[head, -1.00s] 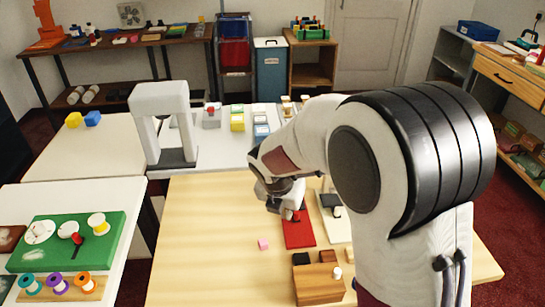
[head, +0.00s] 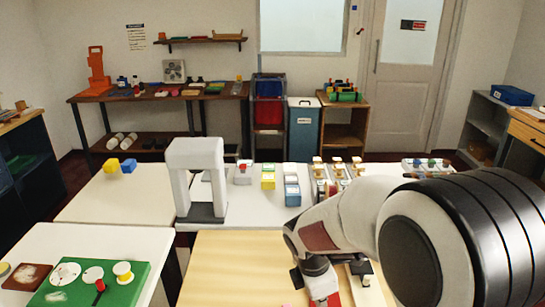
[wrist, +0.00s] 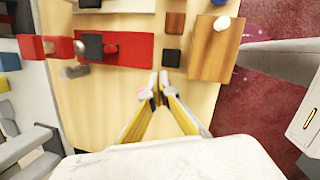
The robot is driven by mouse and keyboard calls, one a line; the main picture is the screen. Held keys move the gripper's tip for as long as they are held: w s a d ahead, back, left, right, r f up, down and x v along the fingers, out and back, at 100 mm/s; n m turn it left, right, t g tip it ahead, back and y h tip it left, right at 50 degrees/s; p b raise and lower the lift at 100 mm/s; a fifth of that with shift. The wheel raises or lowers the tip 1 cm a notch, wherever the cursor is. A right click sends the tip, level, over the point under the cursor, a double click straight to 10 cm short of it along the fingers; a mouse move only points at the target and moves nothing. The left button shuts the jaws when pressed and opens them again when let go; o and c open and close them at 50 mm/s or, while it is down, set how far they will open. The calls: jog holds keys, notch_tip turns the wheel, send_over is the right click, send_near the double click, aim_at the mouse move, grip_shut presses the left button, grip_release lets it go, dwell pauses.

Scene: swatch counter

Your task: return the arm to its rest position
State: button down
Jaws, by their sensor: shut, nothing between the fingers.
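My gripper (wrist: 160,84) hangs over the pale wooden table (wrist: 90,120) in the wrist view. Its two fingertips are together with nothing between them. In the head view, my arm reaches in from the right and the gripper body points down near the bottom edge; the fingertips are not clear there. Near the fingertips in the wrist view are a red board (wrist: 135,47) with a dark and red piece on it, a small dark block (wrist: 172,57) and a small pink cube (wrist: 143,92), partly behind a finger.
A wooden block (wrist: 217,60) with a white knob lies right of the fingers. In the head view, a grey arch (head: 195,160) stands left of my arm on a white table. The wooden table's left part (head: 230,265) looks clear.

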jog(key=s+d+r+m+t+y, duration=0.1)
jog(key=s+d+r+m, duration=0.2)
jog(key=s+r+m, duration=0.5)
jog(key=s+d+r+m+t+y, duration=0.1)
jog(key=s+d+r+m+t, duration=0.1)
jog(key=s+r+m, duration=0.6)
jog(key=shift+s+d+m, duration=0.5)
jog(key=shift+s+m, duration=2.1)
jog(key=shift+s, duration=1.35)
